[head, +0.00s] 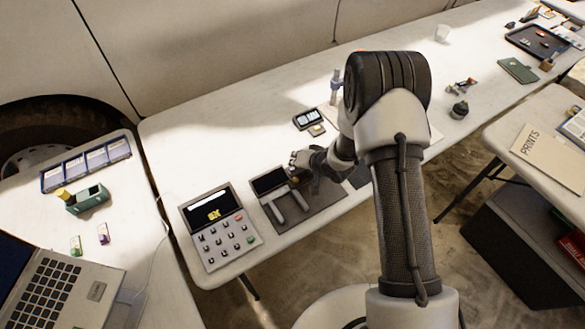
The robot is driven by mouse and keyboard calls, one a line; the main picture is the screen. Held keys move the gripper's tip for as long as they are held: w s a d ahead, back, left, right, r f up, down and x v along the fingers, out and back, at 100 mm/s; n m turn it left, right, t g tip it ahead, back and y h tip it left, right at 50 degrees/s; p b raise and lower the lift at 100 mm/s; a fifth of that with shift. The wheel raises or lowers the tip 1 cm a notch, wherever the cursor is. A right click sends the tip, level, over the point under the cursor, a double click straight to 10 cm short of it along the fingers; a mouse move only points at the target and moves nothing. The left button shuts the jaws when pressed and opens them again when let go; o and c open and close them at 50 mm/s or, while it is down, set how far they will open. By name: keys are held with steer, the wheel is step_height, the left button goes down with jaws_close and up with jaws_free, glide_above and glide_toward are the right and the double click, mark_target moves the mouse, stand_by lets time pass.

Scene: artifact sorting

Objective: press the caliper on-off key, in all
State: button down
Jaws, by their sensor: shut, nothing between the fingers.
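The caliper (270,182) lies on a dark grey mat (318,199) near the front of the long white table. It has a dark display at its back end and two pale jaws pointing toward the front. Its display looks dark with no readable digits. My gripper (296,175) is shut and empty, low over the right side of the caliper's display end. A small yellowish spot shows by the fingertips. The on-off key cannot be made out, and I cannot tell whether the fingers touch the caliper.
A large keypad device (220,229) with a lit display stands left of the mat. A small dark device (308,119) lies behind my gripper. A laptop (62,284) and a green box (87,200) are on the left table. The table's front edge is close to the mat.

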mark_target(295, 168)
steer(key=shift+f, duration=0.15)
steer(key=shift+f, duration=0.3)
steer(key=shift+f+b, duration=0.35)
steer(key=shift+b, duration=0.15)
stand_by(0.4)
stand_by(0.3)
steer(key=shift+r+p, duration=0.7)
steer(key=shift+r, duration=0.1)
step_height(295, 168, up, 5)
steer(key=p, duration=0.4)
stand_by(0.6)
